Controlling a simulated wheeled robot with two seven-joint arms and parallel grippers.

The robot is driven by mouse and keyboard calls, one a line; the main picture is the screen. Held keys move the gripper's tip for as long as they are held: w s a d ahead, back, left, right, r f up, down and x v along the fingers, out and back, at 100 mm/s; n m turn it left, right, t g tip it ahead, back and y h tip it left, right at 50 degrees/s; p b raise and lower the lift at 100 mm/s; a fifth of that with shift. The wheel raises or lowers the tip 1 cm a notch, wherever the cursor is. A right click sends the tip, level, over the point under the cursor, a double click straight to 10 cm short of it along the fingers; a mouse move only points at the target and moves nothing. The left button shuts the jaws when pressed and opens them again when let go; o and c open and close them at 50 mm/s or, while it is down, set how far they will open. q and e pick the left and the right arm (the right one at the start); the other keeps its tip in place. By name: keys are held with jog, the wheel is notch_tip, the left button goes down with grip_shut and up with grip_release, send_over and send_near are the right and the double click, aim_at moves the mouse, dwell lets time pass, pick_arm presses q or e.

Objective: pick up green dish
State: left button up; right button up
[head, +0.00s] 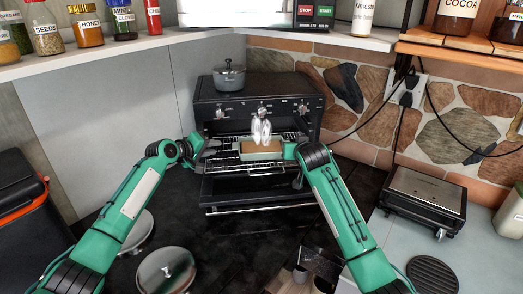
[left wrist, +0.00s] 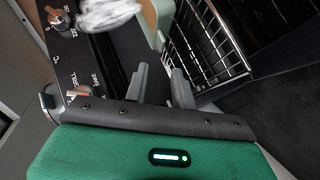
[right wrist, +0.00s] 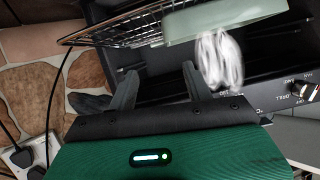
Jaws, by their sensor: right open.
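The green dish (head: 262,156) is rectangular with a brown filling and sits on the wire rack (head: 240,169) of the black oven (head: 257,97), whose door hangs open. White steam rises above it. The dish also shows at the top of the left wrist view (left wrist: 145,22) and of the right wrist view (right wrist: 228,20). My left gripper (left wrist: 160,82) is open and empty, left of the dish at the oven's opening. My right gripper (right wrist: 158,82) is open and empty, just right of the dish. Neither gripper appears to touch it.
The lowered oven door (head: 258,190) lies below the rack. A grey pot (head: 229,77) stands on the oven. A black grill (head: 424,196) is at right, and lidded pans (head: 165,270) are on the dark counter in front. A shelf with jars is overhead.

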aim_at(233, 146)
pick_arm(q)
jog(key=shift+x, duration=4.65)
pick_arm(e)
jog(key=shift+x, duration=4.65)
pick_arm(q)
jog(key=shift+w, duration=0.1)
pick_arm(e)
jog(key=shift+f, duration=0.1)
pick_arm(q)
jog(key=shift+c, duration=0.5)
pick_arm(e)
jog(key=shift+c, duration=0.4)
pick_arm(q)
jog(key=c, duration=0.4)
pick_arm(e)
jog(key=c, duration=0.4)
pick_arm(q)
grip_shut()
pick_arm(e)
grip_shut()
